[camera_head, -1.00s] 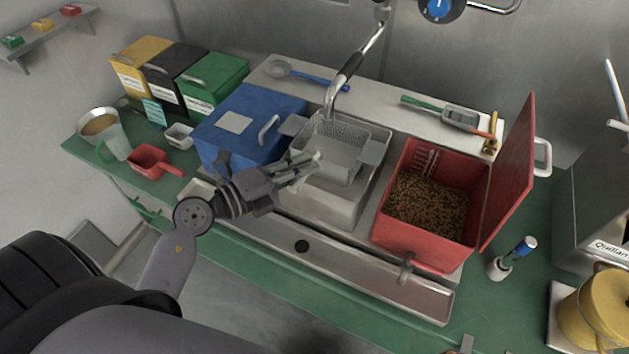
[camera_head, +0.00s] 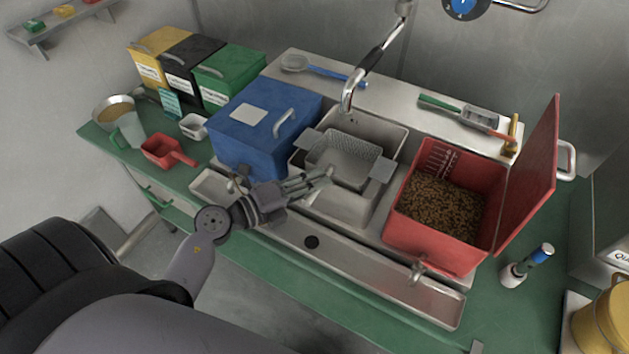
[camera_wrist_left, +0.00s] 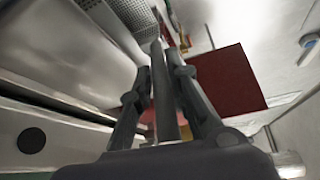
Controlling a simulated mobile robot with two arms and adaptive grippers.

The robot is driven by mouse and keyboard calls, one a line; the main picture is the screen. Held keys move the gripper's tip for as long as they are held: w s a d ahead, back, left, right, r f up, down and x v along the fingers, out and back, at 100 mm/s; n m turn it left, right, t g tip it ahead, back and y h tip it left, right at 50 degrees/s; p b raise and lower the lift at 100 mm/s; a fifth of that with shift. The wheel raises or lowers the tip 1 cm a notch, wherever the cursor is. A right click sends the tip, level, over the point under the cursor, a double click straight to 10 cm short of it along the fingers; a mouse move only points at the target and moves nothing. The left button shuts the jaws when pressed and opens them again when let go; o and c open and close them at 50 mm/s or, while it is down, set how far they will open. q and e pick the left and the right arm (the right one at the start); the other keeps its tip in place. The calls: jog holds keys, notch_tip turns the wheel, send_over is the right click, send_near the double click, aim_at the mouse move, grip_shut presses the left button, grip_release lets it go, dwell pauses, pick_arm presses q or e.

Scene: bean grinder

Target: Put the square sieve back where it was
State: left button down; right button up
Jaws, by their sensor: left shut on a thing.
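The square sieve (camera_head: 345,152) is a grey perforated metal basket with a flat tab on each side. In the head view it sits low over the steel sink basin (camera_head: 347,205), and I cannot tell whether it rests on the rim. My left gripper (camera_head: 326,178) reaches in from the left and is shut at the sieve's front edge. The exact grip is hidden. In the left wrist view, my gripper's narrow fingers (camera_wrist_left: 160,80) are close together, with perforated metal (camera_wrist_left: 133,14) just beyond the tips. My right gripper is not in view.
A blue lidded box (camera_head: 265,150) stands left of the sink. A red bin (camera_head: 440,240) of brown beans with an open lid stands right. The faucet (camera_head: 375,60) hangs above the basin.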

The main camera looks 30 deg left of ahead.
pick_arm(q)
jog(key=shift+f, duration=0.25)
jog(key=c, duration=1.5)
grip_release()
jog(key=shift+c, duration=0.2)
jog(key=shift+r, duration=0.25)
jog(key=shift+r+p, duration=0.35)
jog(key=shift+r, duration=0.2)
jog(key=b+v, duration=0.4)
jog(key=v, duration=0.8)
jog(key=shift+f, duration=0.2)
